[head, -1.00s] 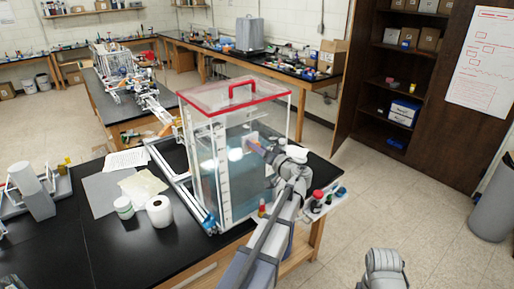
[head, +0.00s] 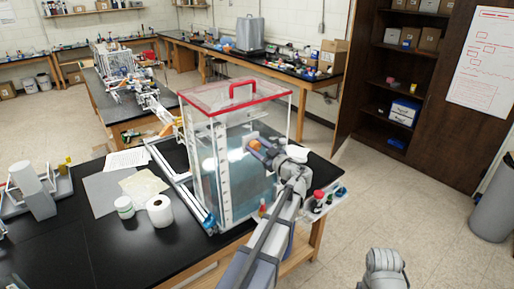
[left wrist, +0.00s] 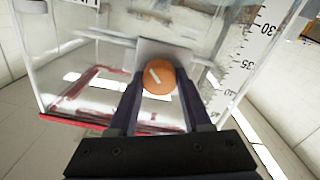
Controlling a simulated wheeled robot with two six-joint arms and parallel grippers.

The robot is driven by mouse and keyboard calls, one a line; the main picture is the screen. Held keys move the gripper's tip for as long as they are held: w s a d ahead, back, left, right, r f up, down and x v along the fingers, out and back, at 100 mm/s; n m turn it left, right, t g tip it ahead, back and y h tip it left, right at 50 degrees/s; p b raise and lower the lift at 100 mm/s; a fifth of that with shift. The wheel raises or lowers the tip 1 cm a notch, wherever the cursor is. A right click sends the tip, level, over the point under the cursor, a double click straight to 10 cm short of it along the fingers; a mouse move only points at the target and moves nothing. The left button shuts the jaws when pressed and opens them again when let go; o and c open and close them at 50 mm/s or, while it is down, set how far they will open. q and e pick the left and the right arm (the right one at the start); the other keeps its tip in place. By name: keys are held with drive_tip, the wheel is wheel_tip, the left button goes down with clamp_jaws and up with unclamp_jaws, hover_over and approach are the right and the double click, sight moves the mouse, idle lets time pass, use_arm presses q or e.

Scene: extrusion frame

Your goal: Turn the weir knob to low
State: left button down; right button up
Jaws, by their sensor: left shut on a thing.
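The weir knob (left wrist: 159,78) is a round orange knob with a white pointer line, on a pale plate (left wrist: 166,52) on the tank's wall. The two dark fingers of my left gripper (left wrist: 158,86) are shut on it, one on each side. The pointer line slants in the left wrist view; no low mark can be read. In the head view, my left gripper (head: 257,148) is at the right face of the clear, red-rimmed water tank (head: 222,174), and the knob is mostly hidden by the gripper.
The tank stands on a black bench (head: 110,245). A white roll (head: 159,211), a white jar (head: 124,207) and papers (head: 143,187) lie to its left. A small shelf with bottles (head: 317,202) is close to my left arm.

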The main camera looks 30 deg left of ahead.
use_arm(q)
drive_tip(key=n, duration=0.4)
drive_tip(key=shift+s+f+n, duration=0.1)
drive_tip(key=shift+f+n, duration=0.05)
drive_tip(key=shift+n, duration=0.15)
drive_tip(key=n, duration=0.4)
drive_tip(key=shift+n, duration=0.3)
drive_tip(key=shift+c, duration=1.7)
unclamp_jaws()
drive_tip(key=v, duration=0.7)
drive_tip(key=shift+s+d, duration=0.15)
drive_tip(key=shift+d, duration=0.2)
